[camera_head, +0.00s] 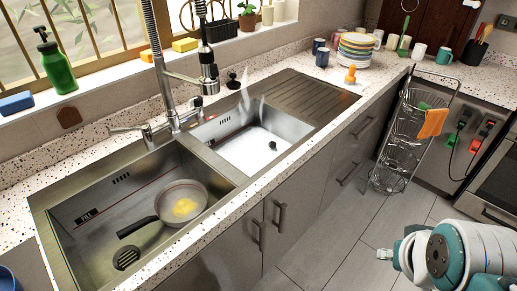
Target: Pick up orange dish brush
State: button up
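A small orange dish brush (350,75) stands on the speckled counter to the right of the sinks. It is just in front of a stack of coloured plates (356,48). It looks upright, and its bristles are too small to make out. My teal and white arm (450,258) shows at the bottom right, above the floor and far from the brush. My gripper's fingers cannot be made out in this view.
A double sink holds a frying pan (181,203) in its left basin. A tall tap (165,75) rises behind it. Mugs (322,56) stand near the plates. A wire rack (408,130) with an orange cloth (432,122) stands beside the counter. The tiled floor (345,235) is clear.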

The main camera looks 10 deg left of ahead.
aim_at(350, 79)
jog(key=i+l+u, duration=0.1)
jog(key=u, duration=0.3)
jog(key=i+l+u, duration=0.15)
jog(key=u, duration=0.25)
jog(key=i+l+u, duration=0.2)
jog(key=i+l, duration=0.15)
jog(key=l, duration=0.25)
jog(key=i+l+u, duration=0.15)
jog(key=l, duration=0.2)
jog(key=i+l+u, duration=0.1)
jog(key=l, duration=0.25)
jog(key=i+l+u, duration=0.1)
jog(key=l, duration=0.25)
jog(key=i+l, duration=0.15)
jog(key=l, duration=0.2)
jog(key=i+l, duration=0.15)
jog(key=l, duration=0.2)
jog(key=i+l, duration=0.1)
jog(key=l, duration=0.25)
jog(key=i+l, duration=0.15)
jog(key=l, duration=0.2)
jog(key=i+l, duration=0.15)
jog(key=l, duration=0.2)
jog(key=i+l, duration=0.15)
jog(key=l, duration=0.2)
jog(key=u, duration=0.05)
